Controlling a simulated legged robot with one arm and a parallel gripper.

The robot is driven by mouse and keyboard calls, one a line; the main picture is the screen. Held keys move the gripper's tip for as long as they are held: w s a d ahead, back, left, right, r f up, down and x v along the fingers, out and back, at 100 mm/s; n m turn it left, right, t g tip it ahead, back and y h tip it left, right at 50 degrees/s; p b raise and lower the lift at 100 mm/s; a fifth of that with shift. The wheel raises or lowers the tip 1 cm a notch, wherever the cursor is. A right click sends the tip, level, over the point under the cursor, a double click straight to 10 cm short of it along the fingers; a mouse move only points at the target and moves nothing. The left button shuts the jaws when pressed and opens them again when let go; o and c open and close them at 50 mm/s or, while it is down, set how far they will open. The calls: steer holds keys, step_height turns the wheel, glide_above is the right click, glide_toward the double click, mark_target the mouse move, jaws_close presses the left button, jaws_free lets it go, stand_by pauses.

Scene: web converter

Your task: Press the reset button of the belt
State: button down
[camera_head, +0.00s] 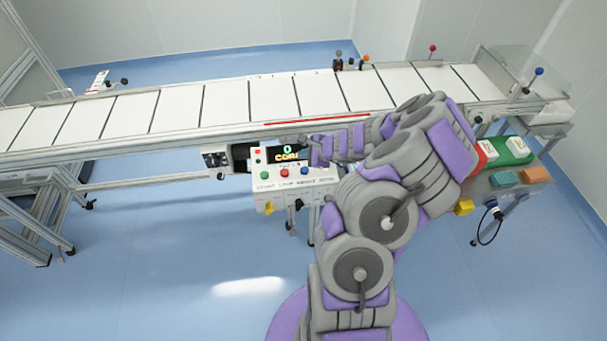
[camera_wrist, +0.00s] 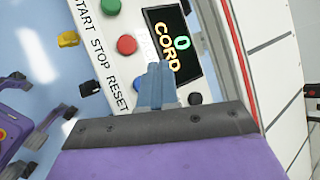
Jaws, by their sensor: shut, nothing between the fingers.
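A white control panel (camera_head: 295,182) stands below the belt (camera_head: 225,105). Its front row has a green button (camera_head: 264,175), a red button (camera_head: 284,173) and a blue button (camera_head: 304,171). In the wrist view START, STOP and RESET are printed along the edge, beside the green button (camera_wrist: 109,7) and red button (camera_wrist: 127,44); the blue one beside RESET is largely hidden by my fingers. Contact cannot be told.
The belt runs across behind the panel. At right, a side table holds a green case (camera_head: 508,152), a teal block (camera_head: 505,178) and an orange block (camera_head: 536,175). A yellow block (camera_head: 464,207) is at its near edge. The blue floor at front left is clear.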

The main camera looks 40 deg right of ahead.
mark_target(306, 171)
steer(key=f, duration=0.1)
steer(key=f+b, duration=0.2)
steer(key=f, duration=0.1)
steer(key=shift+d, duration=0.35)
steer(key=shift+d+f, duration=0.25)
steer(key=shift+f, duration=0.1)
steer(key=shift+a+r, duration=0.15)
steer(key=shift+a, duration=0.3)
steer(key=shift+d, duration=0.35)
steer(key=shift+a, duration=0.2)
steer(key=shift+d, duration=0.1)
steer(key=shift+f, duration=0.25)
steer(key=shift+f+b, duration=0.15)
steer(key=shift+b, duration=0.15)
